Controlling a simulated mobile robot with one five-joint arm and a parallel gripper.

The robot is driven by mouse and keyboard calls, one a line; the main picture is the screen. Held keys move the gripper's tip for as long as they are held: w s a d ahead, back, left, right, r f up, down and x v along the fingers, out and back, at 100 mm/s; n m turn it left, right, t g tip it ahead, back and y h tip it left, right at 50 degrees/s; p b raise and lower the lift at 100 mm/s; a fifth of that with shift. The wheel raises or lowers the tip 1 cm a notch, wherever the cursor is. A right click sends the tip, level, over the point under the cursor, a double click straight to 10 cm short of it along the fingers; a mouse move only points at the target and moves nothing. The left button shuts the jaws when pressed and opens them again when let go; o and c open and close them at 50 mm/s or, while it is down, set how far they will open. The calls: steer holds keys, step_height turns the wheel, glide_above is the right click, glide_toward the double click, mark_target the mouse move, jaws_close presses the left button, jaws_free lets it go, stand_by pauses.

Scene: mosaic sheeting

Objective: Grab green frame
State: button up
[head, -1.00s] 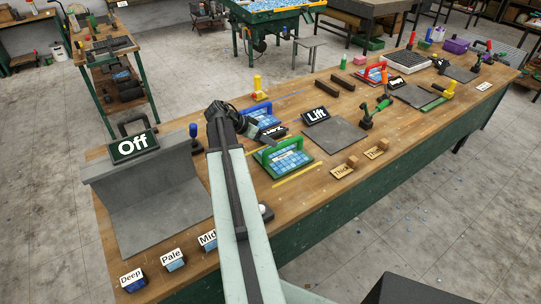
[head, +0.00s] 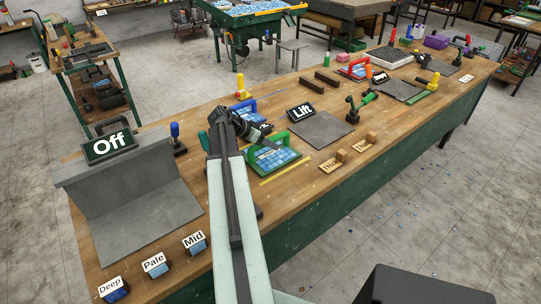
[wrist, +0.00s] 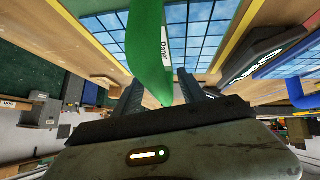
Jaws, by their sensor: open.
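The green frame (head: 286,162) lies on the workbench in the head view, with blue mosaic tiles inside it and a raised green handle. My arm partly hides its left side. In the wrist view the green handle (wrist: 147,40) is large and close, with a white label on it, and its lower end lies between my fingers. My gripper (wrist: 160,92) is open, one dark finger on each side of the handle. I cannot tell whether either finger touches it. The blue tiles (wrist: 195,38) show behind the handle.
A blue-handled frame (head: 246,107) stands just behind the green one. The black Lift sign (head: 300,111) and a grey plate (head: 321,130) lie to the right. The grey Off stand (head: 130,195) is at left. Bare bench lies in front of the green frame.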

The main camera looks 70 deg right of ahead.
jaws_close()
stand_by(1.3)
